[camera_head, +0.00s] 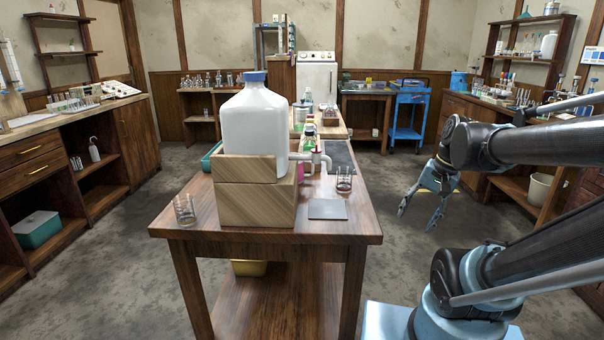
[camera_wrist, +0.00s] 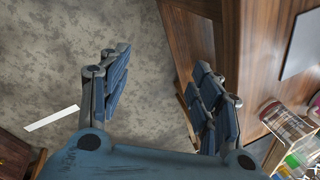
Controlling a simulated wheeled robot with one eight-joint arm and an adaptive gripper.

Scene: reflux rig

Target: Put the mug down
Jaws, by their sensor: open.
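My gripper (camera_head: 419,208) is open and empty, over the floor to the right of the wooden table (camera_head: 340,232). The wrist view also shows its fingers (camera_wrist: 163,98) spread with bare floor between them and the table (camera_wrist: 262,60) close on the right. I cannot make out a clear mug. A small glass with dark contents (camera_head: 344,183) stands upright on the table near its right edge.
A large white jug (camera_head: 256,125) stands on wooden blocks (camera_head: 252,203) on the table. A grey plate (camera_head: 327,209) lies flat near the right edge, with bare wood around it. Bottles (camera_head: 308,133) crowd farther back.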

